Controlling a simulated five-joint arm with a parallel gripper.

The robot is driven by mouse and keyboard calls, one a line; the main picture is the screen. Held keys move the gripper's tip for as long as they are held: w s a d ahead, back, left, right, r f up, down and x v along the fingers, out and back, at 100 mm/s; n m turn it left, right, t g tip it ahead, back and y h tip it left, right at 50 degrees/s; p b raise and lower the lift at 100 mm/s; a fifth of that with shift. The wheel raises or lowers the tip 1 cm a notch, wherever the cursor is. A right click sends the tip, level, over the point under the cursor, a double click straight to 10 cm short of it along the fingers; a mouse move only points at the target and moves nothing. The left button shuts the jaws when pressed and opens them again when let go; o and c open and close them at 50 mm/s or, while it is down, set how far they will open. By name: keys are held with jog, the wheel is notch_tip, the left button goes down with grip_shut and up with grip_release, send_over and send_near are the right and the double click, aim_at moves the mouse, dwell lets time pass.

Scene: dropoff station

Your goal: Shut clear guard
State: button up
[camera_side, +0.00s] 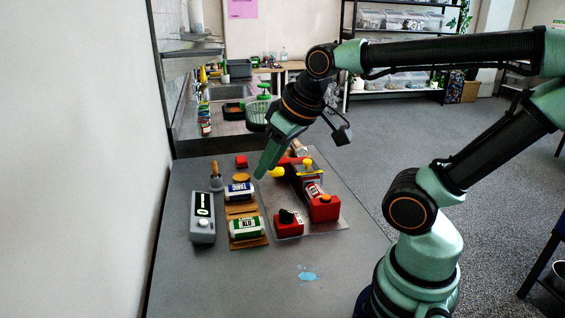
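My gripper (266,167) reaches down from the upper right, its green fingers over the back middle of the grey table (180,275). I cannot tell whether its fingers are open or shut, and I see nothing held in it. A red device with yellow knobs (306,163) stands just right of the fingertips on a grey plate (334,222). I cannot make out the clear guard for sure; its position, open or shut, is too small to tell. Contact between my gripper and the device cannot be told.
The front table is clear except a blue patch (308,275).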

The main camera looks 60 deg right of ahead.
jog(key=shift+m+g+h, duration=0.3)
jog(key=shift+m+h, duration=0.2)
jog(key=shift+m, duration=0.4)
jog(key=w+d, duration=0.1)
jog(key=d, duration=0.1)
jog(key=w+d+r, duration=0.1)
jog(key=w+d, duration=0.3)
jog(key=shift+w+d+r, duration=0.2)
jog(key=shift+d+r, duration=0.15)
jog(key=shift+r, duration=0.05)
grip_shut()
jog(key=m+g+h, duration=0.2)
jog(key=m, duration=0.3)
send_over(304, 166)
notch_tip(304, 166, down, 8)
jog(key=x, duration=0.9)
jog(key=shift+w+d+f, duration=0.15)
jog(key=shift+w, duration=0.25)
jog(key=shift+s+a, duration=0.25)
jog(key=shift+s, duration=0.05)
jog(key=shift+s+a+f, duration=0.1)
jog(key=shift+s+a, duration=0.4)
jog(key=shift+s, duration=0.15)
jog(key=shift+s+a+f, duration=0.1)
jog(key=shift+s+a, duration=0.35)
jog(key=shift+s, duration=0.2)
